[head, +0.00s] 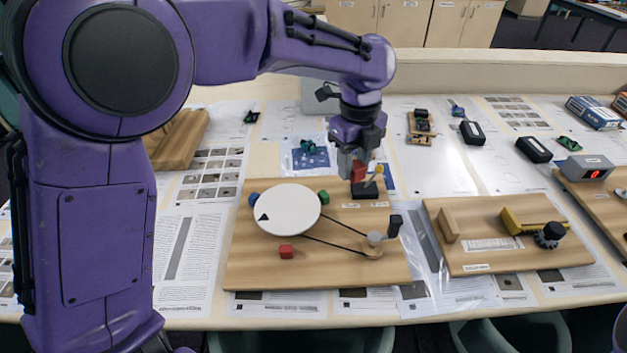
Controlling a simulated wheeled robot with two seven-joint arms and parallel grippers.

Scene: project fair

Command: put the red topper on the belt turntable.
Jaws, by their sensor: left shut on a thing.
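My left gripper (352,160) points down over the back right of a wooden board (250,270). It is shut on the red topper (358,172), which shows just below the fingers. The topper is right above or at a small black block (364,190); I cannot tell whether they touch. The belt turntable (287,209) is a white disc with a black triangle mark, on the left of the same board. Nothing stands on the disc. A dark belt runs from it to a small pulley (372,253). My right gripper is not in view.
A yellow-tipped peg (378,171) stands close right of the gripper. Blue and green blocks (323,197) sit beside the disc, and a red cube (286,252) lies in front. Another wooden board (510,235) is farther right.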

